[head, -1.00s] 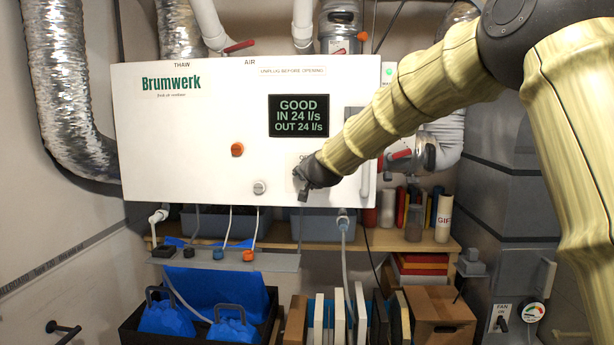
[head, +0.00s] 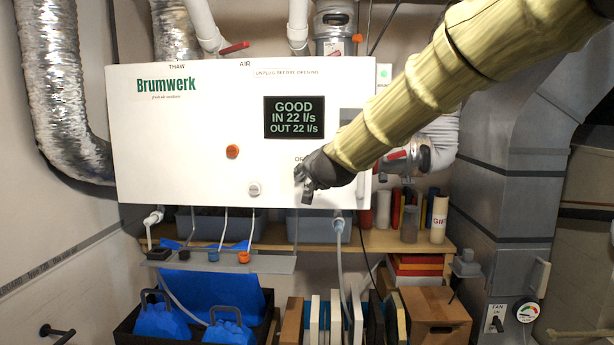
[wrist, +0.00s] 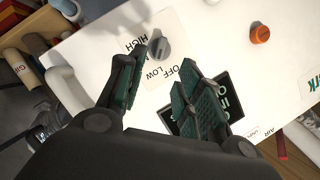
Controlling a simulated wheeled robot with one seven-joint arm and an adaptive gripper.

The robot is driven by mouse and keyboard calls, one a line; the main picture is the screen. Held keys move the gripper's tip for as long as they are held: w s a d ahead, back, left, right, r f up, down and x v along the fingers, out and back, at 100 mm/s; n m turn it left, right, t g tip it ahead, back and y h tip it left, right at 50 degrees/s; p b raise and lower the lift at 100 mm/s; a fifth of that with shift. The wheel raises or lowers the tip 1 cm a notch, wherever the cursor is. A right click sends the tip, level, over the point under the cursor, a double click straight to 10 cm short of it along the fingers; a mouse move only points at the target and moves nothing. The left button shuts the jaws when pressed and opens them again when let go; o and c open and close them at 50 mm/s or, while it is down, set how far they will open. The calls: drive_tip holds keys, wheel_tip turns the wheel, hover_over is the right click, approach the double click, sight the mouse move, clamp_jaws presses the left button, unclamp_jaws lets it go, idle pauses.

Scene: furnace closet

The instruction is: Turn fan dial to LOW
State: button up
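The fan dial (wrist: 158,48) is a grey knob on a cream plate marked OFF, LOW and HIGH, in the wrist view. I cannot tell for certain which mark it points to. My gripper (wrist: 163,62) is open, its two dark green padded fingers on either side of the space just short of the dial. Contact with the dial cannot be made out. In the head view my gripper (head: 304,186) is at the lower right of the white Brumwerk unit (head: 180,120) and hides the dial. The unit's display (head: 294,117) reads GOOD, IN 22 l/s, OUT 22 l/s.
An orange knob (head: 232,152) and a light grey knob (head: 254,189) sit left of my gripper on the unit's front. Below are a shelf (head: 380,239) and hoses. A grey duct (head: 510,190) stands at the right, with a FAN IN switch (head: 494,322).

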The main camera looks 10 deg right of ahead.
drive_tip(key=shift+v, duration=0.8)
drive_tip(key=s+d+f+n+g+b, duration=0.1)
drive_tip(key=s+f+g+b, duration=0.15)
drive_tip(key=f, duration=1.25)
drive_tip(key=s+d+f+n+g+b, duration=0.1)
drive_tip(key=s+f, duration=0.2)
drive_tip(key=f, duration=1.2)
drive_tip(key=s+d+f+n+g+b, duration=0.1)
drive_tip(key=s+f+g+b, duration=0.1)
drive_tip(key=f, duration=1.3)
drive_tip(key=s+d+f+n+g+h+b, duration=0.1)
drive_tip(key=s+f+g, duration=0.1)
drive_tip(key=s+f, duration=0.8)
drive_tip(key=s+d+f+n+g+b, duration=0.15)
drive_tip(key=s+f, duration=0.45)
drive_tip(key=f, duration=0.8)
drive_tip(key=s+f+n+g+b, duration=0.1)
drive_tip(key=s+f+g, duration=0.1)
drive_tip(key=s+f, duration=0.4)
drive_tip(key=s+d+f+n+g+b, duration=0.1)
drive_tip(key=s+f, duration=0.6)
drive_tip(key=s, duration=1)
drive_tip(key=s+f+n+g+b, duration=0.1)
drive_tip(key=s+f+g+b, duration=0.1)
drive_tip(key=s+f, duration=0.4)
drive_tip(key=s+b, duration=0.1)
drive_tip(key=s, duration=0.4)
drive_tip(key=shift+s+d+f+g, duration=0.3)
drive_tip(key=shift+d+f+g, duration=0.05)
drive_tip(key=shift+g, duration=0.05)
